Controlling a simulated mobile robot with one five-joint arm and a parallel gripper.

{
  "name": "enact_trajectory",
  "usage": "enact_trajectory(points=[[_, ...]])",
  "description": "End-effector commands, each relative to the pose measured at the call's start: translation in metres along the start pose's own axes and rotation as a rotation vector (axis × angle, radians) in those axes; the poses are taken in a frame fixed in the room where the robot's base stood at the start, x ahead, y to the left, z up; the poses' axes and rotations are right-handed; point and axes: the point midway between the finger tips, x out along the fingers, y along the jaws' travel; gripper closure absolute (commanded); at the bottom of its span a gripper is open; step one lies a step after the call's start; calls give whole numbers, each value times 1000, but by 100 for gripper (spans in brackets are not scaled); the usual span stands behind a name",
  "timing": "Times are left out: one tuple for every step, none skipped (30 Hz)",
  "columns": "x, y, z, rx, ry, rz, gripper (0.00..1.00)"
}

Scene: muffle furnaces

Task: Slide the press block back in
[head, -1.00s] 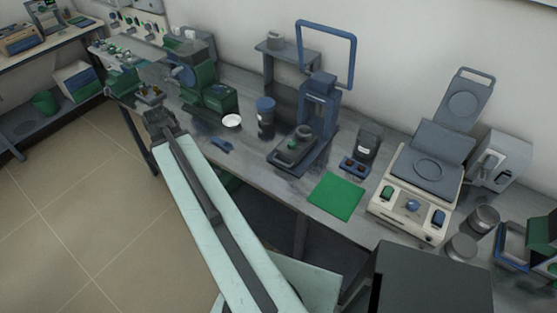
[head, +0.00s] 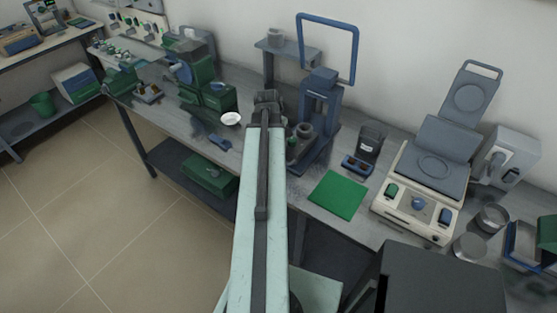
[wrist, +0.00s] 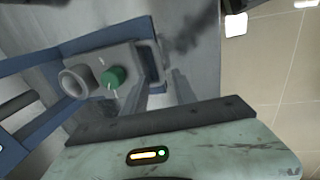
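The blue press (head: 319,97) stands upright on the bench in the head view. Its grey press block (head: 304,133) shows low at its front, partly hidden by my arm. In the wrist view, the grey block (wrist: 104,55) carries a green knob (wrist: 113,76) and a short grey cylinder (wrist: 75,82), with a dark bar-like part at its near end. My gripper (wrist: 160,84) is open and empty, its two fingers apart close to that end. Contact cannot be told. In the head view, my gripper (head: 267,97) is over the bench just left of the press.
A white dish (head: 231,119) and a green machine (head: 207,92) are to the left. A green mat (head: 338,194), a small dark device (head: 368,141) and a cream hotplate-like unit (head: 418,203) are to the right. The floor at left is clear.

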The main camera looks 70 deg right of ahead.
Motion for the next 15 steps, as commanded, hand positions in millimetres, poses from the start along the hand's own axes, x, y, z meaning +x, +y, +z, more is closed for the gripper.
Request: enact_trajectory(points=[[19, -1, 0, 0, 0, 0, 67], [25, -1, 0, 0, 0, 0, 67], [32, -1, 0, 0, 0, 0, 67], [36, -1, 0, 1, 0, 0, 67], [40, -1, 0, 1, 0, 0, 67], [44, -1, 0, 1, 0, 0, 67], [46, -1, 0, 1, 0, 0, 67], [47, -1, 0, 1, 0, 0, 67], [48, 0, 0, 1, 0, 0, 67], [48, 0, 0, 1, 0, 0, 67], [47, 0, 0, 1, 0, 0, 67], [46, 0, 0, 1, 0, 0, 67], [46, 0, 0, 1, 0, 0, 67], [45, 0, 0, 1, 0, 0, 67], [45, 0, 0, 1, 0, 0, 67]])
